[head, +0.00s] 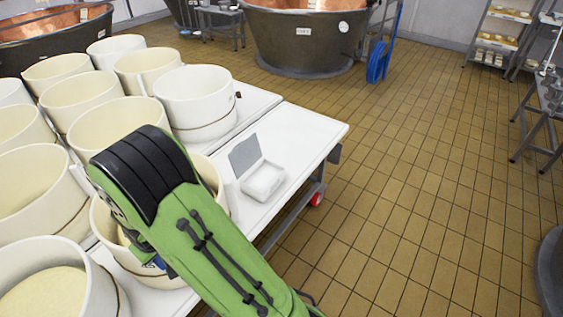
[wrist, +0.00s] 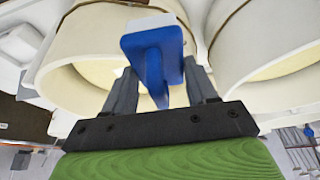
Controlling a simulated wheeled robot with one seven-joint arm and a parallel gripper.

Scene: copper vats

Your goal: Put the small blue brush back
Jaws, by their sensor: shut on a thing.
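The small blue brush (wrist: 152,42) is between the fingers of my gripper (wrist: 160,70) in the wrist view. My gripper is shut on it. Its blue block faces the camera, with a blue handle part pointing towards my palm and a little white edge at its far side. Behind it is the open mouth of a cream-white round mould (wrist: 68,88). I cannot tell whether the brush touches the mould. In the head view my green arm hides most of the gripper; only a little blue (head: 159,262) shows beside it, over a mould.
Several cream-white round moulds (head: 193,97) crowd the white table (head: 300,140). An open white box with a raised lid (head: 263,180) stands near its right edge. Copper vats (head: 305,40) stand behind.

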